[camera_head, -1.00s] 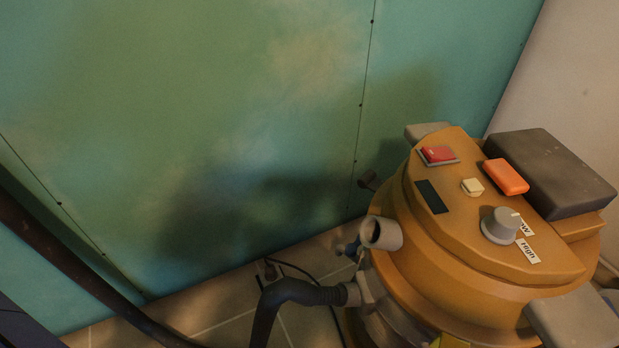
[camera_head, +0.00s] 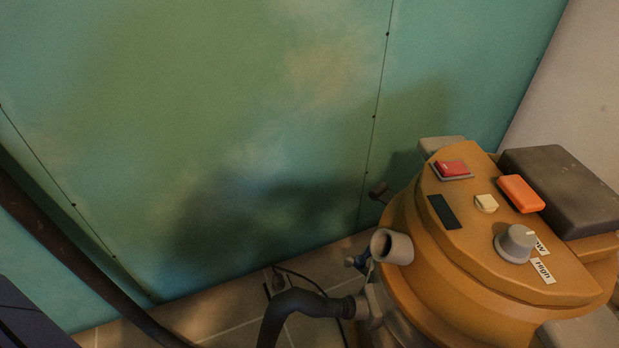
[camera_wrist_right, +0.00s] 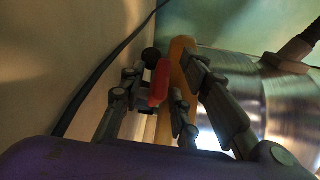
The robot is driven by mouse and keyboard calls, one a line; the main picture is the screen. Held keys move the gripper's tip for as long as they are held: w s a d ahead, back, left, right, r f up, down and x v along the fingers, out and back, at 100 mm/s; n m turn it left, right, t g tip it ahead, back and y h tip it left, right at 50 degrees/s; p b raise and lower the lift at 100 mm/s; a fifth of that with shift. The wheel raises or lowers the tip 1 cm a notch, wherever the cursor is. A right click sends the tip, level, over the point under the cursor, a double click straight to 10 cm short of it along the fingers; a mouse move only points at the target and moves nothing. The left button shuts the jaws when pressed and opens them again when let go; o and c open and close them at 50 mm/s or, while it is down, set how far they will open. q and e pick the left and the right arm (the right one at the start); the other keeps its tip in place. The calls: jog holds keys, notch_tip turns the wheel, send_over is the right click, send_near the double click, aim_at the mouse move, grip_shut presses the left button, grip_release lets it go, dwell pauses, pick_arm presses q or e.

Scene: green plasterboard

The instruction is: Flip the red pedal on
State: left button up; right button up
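A red rocker switch (camera_head: 451,168) in a grey frame sits on the top of the orange-brown vacuum (camera_head: 468,212), at the right of the head view. In the right wrist view, a narrow red piece (camera_wrist_right: 159,82), possibly the pedal, stands beside an orange bar and a black ball. My right gripper (camera_wrist_right: 163,65) is open, its fingers spread on either side of the red piece. I cannot tell whether they touch it. Neither gripper shows in the head view.
The vacuum top also holds an orange button (camera_head: 521,193), a grey knob (camera_head: 515,243) and a dark box (camera_head: 560,188). A black hose (camera_head: 310,304) runs below. The green wall (camera_head: 230,130) stands behind. A steel drum (camera_wrist_right: 245,80) is right of my gripper.

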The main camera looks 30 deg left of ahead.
jog(key=shift+r, duration=4.85)
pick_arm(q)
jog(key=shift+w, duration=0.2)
pick_arm(e)
jog(key=shift+w+r, duration=0.1)
jog(key=shift+r, duration=0.25)
jog(key=shift+f, duration=0.15)
jog(key=shift+p+v, duration=0.5)
jog(key=shift+v, duration=0.35)
pick_arm(q)
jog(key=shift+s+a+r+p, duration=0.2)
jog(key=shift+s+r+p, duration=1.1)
jog(key=shift+p, duration=0.05)
pick_arm(e)
jog(key=r+v, duration=0.1)
jog(key=v, duration=0.6)
jog(key=shift+d, duration=0.15)
